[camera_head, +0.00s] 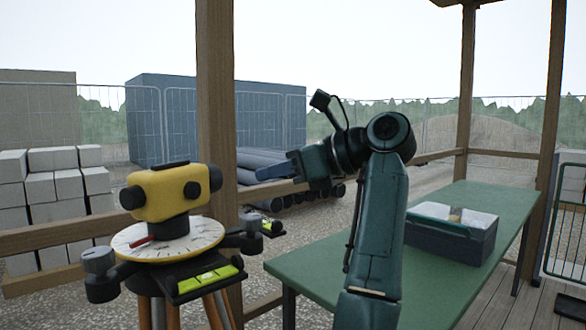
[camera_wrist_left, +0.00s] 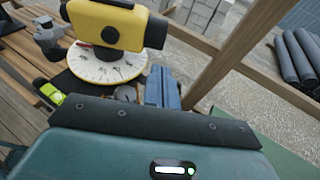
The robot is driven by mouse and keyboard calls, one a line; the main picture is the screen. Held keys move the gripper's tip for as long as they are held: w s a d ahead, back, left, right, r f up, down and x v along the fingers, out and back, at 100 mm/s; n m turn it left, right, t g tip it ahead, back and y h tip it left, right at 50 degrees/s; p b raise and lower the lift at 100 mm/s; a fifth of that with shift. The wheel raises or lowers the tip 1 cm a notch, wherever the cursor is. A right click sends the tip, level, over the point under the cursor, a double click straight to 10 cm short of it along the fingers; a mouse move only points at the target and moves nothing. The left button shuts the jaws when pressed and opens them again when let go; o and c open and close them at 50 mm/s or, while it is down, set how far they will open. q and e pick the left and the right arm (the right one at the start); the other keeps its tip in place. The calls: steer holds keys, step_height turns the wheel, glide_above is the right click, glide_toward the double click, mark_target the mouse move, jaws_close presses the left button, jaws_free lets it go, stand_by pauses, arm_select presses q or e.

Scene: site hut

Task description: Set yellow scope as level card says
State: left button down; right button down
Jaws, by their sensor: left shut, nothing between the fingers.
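The yellow scope (camera_head: 172,192) sits level on a white marked dial (camera_head: 195,236) on a tripod; a red pointer (camera_head: 143,243) lies toward the dial's left. The scope also shows in the left wrist view (camera_wrist_left: 115,22), above its dial (camera_wrist_left: 107,65). Green bubble vials show at the dial's front (camera_head: 208,278) and right rear (camera_head: 270,227). Grey knobs (camera_head: 98,261) stand around the base. My left gripper (camera_head: 270,172) is shut and empty, to the right of the scope and apart from it; its blue fingers also show in the left wrist view (camera_wrist_left: 160,84). I cannot make out a level card.
A green table (camera_head: 318,270) stands at the right with a dark grey box (camera_head: 448,245) holding pale items. A wooden post (camera_head: 216,100) and rails (camera_head: 45,238) stand close behind the scope. Blocks and pipes lie outside.

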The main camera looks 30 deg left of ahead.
mark_target(222, 176)
arm_select(q)
steer(key=x, duration=0.4)
steer(key=r+x, duration=0.1)
steer(key=x, duration=0.1)
steer(key=shift+a, duration=0.2)
steer(key=shift+s+a, duration=0.1)
steer(key=shift+a, duration=0.45)
steer(key=shift+a, duration=0.8)
steer(key=shift+d, duration=0.1)
